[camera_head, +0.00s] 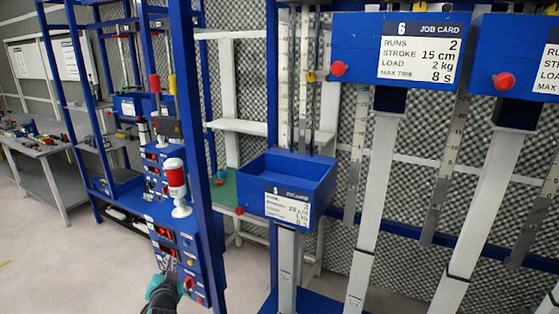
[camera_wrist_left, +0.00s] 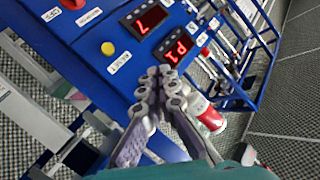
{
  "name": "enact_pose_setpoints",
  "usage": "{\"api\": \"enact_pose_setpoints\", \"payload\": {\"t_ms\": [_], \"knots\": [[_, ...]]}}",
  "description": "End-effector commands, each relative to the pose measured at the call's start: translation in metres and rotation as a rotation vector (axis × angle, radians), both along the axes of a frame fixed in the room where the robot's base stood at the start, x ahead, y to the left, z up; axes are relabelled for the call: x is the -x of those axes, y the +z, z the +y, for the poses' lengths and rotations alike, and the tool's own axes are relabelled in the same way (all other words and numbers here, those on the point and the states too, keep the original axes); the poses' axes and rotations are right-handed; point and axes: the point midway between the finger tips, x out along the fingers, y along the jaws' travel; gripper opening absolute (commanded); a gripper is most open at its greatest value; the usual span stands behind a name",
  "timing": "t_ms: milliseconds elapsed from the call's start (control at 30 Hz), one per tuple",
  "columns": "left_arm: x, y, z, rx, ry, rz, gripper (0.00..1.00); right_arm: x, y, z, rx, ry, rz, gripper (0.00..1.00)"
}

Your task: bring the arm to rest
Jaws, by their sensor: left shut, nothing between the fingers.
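My left gripper (camera_head: 167,266) is low in the head view, in front of a blue control panel (camera_head: 190,262) with red digit displays and buttons. In the left wrist view the left gripper (camera_wrist_left: 163,72) is shut with its fingertips together and nothing between them. My right gripper is not in view.
A red and white beacon lamp (camera_head: 177,185) stands above the panel. A blue bin with a job card (camera_head: 288,206) is to the right, with blue boxes on posts (camera_head: 420,50) beyond. A grey bench (camera_head: 38,150) is at far left. The pale floor (camera_head: 60,270) at lower left is clear.

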Motion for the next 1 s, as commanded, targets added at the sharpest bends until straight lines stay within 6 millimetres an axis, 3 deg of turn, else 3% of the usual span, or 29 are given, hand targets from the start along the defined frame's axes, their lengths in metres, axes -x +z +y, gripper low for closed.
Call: {"api": "enact_pose_setpoints", "payload": {"t_ms": [267,500,700,833,1000], "knots": [[0.071,0.01,-0.076,0.268,0.0,0.19,0.0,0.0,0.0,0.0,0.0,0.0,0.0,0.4],[0.164,-0.007,-0.147,0.487,-0.015,0.404,0.0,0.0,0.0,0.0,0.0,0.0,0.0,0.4],[0.231,-0.026,-0.188,0.604,-0.03,0.552,0.0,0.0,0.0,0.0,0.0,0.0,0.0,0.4],[0.252,-0.032,-0.199,0.636,-0.034,0.599,0.0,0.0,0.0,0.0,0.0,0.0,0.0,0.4],[0.257,-0.033,-0.202,0.645,-0.034,0.612,0.0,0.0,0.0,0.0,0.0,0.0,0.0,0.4]]}}
